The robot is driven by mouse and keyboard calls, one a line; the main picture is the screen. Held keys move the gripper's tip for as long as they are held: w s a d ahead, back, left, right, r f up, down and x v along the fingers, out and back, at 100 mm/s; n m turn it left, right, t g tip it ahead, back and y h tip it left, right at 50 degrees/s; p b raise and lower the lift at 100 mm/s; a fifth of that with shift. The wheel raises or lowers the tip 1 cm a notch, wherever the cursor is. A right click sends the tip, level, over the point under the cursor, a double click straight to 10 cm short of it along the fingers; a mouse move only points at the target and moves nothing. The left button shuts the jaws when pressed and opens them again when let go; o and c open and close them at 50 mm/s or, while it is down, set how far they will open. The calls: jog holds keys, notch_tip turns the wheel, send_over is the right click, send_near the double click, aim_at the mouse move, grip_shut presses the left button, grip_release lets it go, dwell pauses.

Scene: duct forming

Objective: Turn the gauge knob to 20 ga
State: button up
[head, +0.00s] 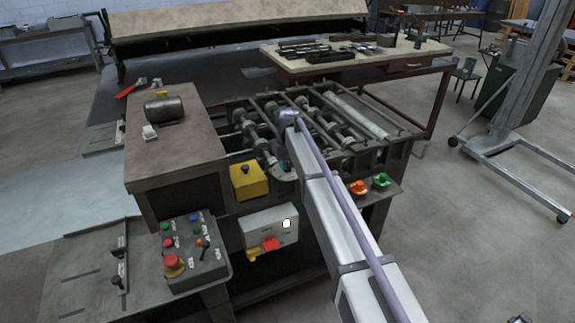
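The roll-forming machine (385,150) stands in the middle of the head view, with rollers and shafts on its top. A light grey box (262,228) is on its front, with a small white knob-like part (286,223) and a red handle (270,244). An orange knob (358,187) and a green knob (381,180) sit on a ledge at the machine's right. No gauge marking is readable, so I cannot tell which is the gauge knob. My arm reaches over the machine's front from the lower right. My gripper cannot be made out.
A control box (190,255) with a red stop button and several switches stands front left. A yellow box (247,181) is beside the brown-topped bench (175,150). A tool table (355,62) stands behind. Open floor lies to the right.

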grip_shut()
jog(key=shift+m, duration=0.5)
jog(key=m, duration=0.4)
jog(key=shift+m, duration=0.4)
jog(key=m, duration=0.5)
jog(key=shift+a, duration=0.1)
jog(key=m, duration=0.6)
jog(key=shift+a+m, duration=0.1)
jog(key=shift+m, duration=0.2)
jog(key=m, duration=0.6)
jog(key=shift+w+m, duration=0.1)
jog(key=shift+m, duration=0.2)
